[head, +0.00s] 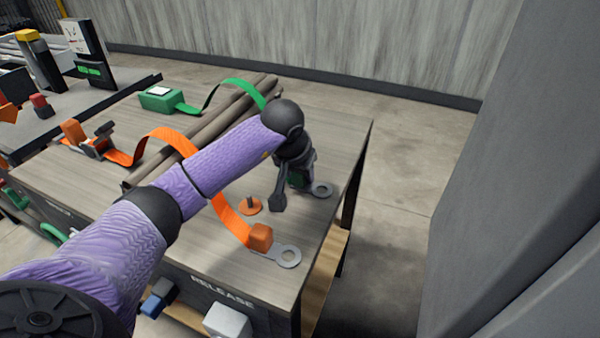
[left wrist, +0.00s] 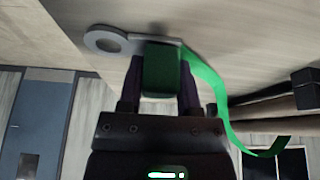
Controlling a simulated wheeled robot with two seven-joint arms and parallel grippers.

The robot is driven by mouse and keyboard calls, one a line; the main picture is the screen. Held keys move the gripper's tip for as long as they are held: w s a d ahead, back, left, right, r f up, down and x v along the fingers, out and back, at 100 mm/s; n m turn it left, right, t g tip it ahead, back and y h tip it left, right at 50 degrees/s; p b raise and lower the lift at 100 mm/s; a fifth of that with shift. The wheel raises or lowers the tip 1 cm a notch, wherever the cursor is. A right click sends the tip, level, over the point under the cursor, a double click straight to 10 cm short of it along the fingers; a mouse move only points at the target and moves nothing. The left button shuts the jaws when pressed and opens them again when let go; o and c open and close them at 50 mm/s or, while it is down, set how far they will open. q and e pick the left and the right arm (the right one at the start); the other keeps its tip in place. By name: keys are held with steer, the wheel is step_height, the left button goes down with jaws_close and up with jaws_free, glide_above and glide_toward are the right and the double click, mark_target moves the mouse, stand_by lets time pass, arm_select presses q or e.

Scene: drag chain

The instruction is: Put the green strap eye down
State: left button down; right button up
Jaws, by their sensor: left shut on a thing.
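The green strap eye is a grey metal ring (head: 323,189) on a green block, near the right edge of the tabletop. My left gripper (head: 290,190) is shut on the green block and points down at the table; the arm and gripper hide part of the strap behind them. In the left wrist view the green block (left wrist: 162,72) sits between the two fingers, and the ring (left wrist: 103,40) extends to the left, at or very close to the wooden surface. The green strap (left wrist: 213,88) runs off from the block to the right. My right gripper is not in view.
An orange strap eye (head: 287,256) lies near the front right corner of the table. An orange disc with a peg (head: 250,206) stands nearby. Long brown bars (head: 222,113) lie across the table under the straps. A green buckle (head: 160,98) sits at the back left.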

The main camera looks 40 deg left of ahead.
arm_select(q)
steer(key=shift+c, duration=1.4)
jaws_free()
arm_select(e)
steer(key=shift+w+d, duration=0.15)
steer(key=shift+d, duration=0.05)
arm_select(q)
steer(key=p+v, duration=0.5)
steer(key=v, duration=0.7)
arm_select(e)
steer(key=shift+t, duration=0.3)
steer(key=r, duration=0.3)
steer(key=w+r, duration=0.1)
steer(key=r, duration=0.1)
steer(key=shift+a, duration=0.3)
arm_select(q)
steer(key=shift+s, duration=0.1)
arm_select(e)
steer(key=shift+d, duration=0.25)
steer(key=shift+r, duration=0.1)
